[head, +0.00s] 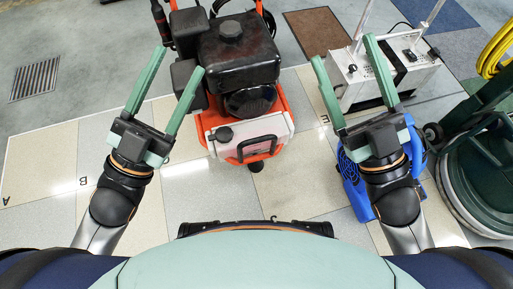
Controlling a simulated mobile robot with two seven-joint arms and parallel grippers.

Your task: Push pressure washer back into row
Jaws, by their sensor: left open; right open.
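The pressure washer (240,75) stands on the tiled floor ahead of me, in the upper middle of the head view. It has a black engine on an orange frame, with a white and orange front section (250,139) facing me. My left gripper (173,84) is open, with green fingers, just left of the washer's body. It holds nothing, and whether a finger touches the washer I cannot tell. My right gripper (350,80) is open and empty, right of the washer and apart from it, over the white machine (344,88).
A blue machine (354,187) sits partly under my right gripper. A dark green round machine (482,175) with a yellow hose (496,50) stands at the right. Mats lie behind, including a brown one (318,32). A floor grate (35,79) is far left. Lettered floor at left is clear.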

